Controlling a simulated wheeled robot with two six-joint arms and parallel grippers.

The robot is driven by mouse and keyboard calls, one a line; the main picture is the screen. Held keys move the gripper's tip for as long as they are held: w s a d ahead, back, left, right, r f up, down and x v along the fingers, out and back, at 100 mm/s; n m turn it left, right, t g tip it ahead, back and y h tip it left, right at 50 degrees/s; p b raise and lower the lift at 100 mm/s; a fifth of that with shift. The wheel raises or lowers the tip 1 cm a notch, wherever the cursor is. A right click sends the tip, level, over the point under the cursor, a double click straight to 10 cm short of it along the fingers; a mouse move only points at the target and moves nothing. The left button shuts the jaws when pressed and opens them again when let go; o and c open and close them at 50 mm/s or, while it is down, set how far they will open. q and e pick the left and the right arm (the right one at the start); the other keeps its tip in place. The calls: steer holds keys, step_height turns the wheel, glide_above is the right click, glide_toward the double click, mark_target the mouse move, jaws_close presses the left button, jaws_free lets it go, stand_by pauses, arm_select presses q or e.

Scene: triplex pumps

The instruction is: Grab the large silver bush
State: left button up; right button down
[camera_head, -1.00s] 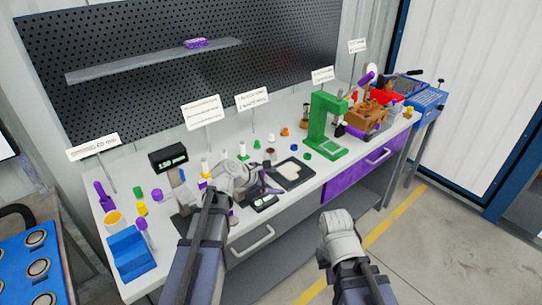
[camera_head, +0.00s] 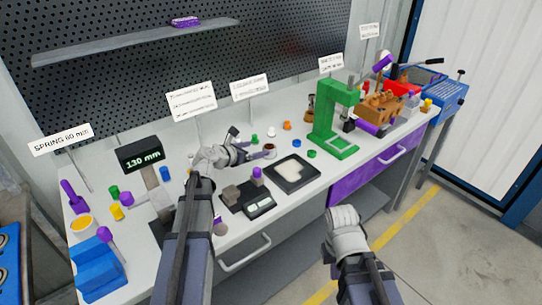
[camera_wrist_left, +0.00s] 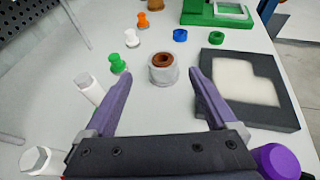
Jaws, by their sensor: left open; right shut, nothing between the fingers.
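The large silver bush (camera_wrist_left: 155,78) stands upright on the bench in the left wrist view, with a brown ring in its top. In the head view the silver bush (camera_head: 270,153) is small, just past my left gripper (camera_head: 248,144). In the left wrist view my left gripper (camera_wrist_left: 158,76) is open, with one purple-grey finger on each side of the bush and its tips near the bush. Contact cannot be made out. My right gripper (camera_head: 345,218) hangs in front of the bench, apart from everything, and its fingertips are hidden.
A black tray with a pale inset (camera_wrist_left: 250,85) lies close right of the bush. Green (camera_wrist_left: 117,63) and white (camera_wrist_left: 132,38) small parts stand left and behind. A green press (camera_head: 335,120) stands farther right. A scale (camera_head: 255,205) and a purple-topped part (camera_head: 257,176) are near the front.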

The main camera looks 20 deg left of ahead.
mark_target(270, 149)
arm_select(q)
steer(key=shift+w+f+b, duration=0.25)
steer(key=shift+f+b, duration=0.05)
steer(key=shift+f, duration=0.2)
steer(key=shift+w+f+b, duration=0.2)
steer(key=shift+f+b, duration=0.1)
steer(key=shift+f, duration=0.2)
steer(key=shift+w, duration=0.15)
steer(key=shift+b+x, duration=0.45)
steer(key=shift+x, duration=0.55)
steer(key=shift+d+b+x, duration=0.2)
steer(key=shift+b+x, duration=0.3)
steer(key=shift+x, duration=0.95)
steer(key=shift+d+b+x, duration=0.15)
steer(key=shift+b+x, duration=0.35)
steer(key=shift+x, duration=0.95)
arm_select(e)
steer(key=f, duration=0.2)
steer(key=w+f, duration=0.1)
steer(key=f, duration=0.1)
steer(key=shift+f, duration=0.35)
arm_select(q)
steer(key=shift+r, duration=0.1)
steer(key=shift+c, duration=0.3)
jaws_close()
